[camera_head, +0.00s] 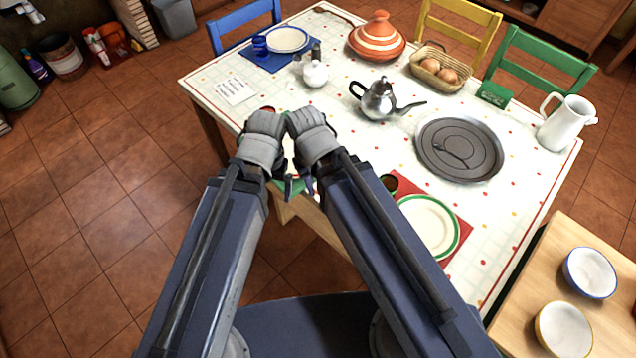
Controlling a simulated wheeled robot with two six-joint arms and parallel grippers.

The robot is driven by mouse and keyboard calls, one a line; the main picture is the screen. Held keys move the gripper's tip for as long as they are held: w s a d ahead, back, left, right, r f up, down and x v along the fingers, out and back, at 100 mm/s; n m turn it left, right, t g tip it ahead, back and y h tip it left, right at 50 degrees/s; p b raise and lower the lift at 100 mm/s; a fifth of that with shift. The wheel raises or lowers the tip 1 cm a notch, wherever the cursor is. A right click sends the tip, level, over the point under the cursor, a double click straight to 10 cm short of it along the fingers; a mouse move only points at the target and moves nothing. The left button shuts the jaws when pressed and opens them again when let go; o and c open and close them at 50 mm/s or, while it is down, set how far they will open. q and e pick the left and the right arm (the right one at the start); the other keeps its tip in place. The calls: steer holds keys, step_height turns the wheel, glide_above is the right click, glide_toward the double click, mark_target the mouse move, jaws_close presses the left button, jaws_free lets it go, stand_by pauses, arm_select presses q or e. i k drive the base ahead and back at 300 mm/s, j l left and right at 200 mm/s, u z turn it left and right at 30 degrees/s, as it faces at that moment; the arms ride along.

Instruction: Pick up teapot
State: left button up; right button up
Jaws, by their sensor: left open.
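The silver teapot (378,103) stands upright on the table, with a black handle on its left and a long spout pointing right. My left gripper (289,188) and right gripper (308,186) are close together at the table's near edge, below and left of the teapot and apart from it. Both hang downward, mostly hidden behind my wrists. The left one is open and appears empty. The right one's jaws are too small and covered to judge.
The table (450,210) bears a white pot (315,74), a striped tagine (377,36), a bread basket (424,70), a round grey tray (437,168), a white jug (566,122) and a green-rimmed plate (429,226). Clear tablecloth lies between my wrists and the teapot.

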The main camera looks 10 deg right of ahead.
mark_target(379, 102)
steer(key=k, duration=0.65)
steer(key=i+z, duration=0.1)
steer(key=z, duration=1.75)
steer(key=i+j, duration=0.1)
steer(key=j, duration=0.25)
steer(key=i+j, duration=0.15)
steer(key=j, duration=0.2)
steer(key=i+j, duration=0.1)
steer(key=j, duration=0.25)
steer(key=i+j, duration=0.15)
steer(key=j, duration=0.15)
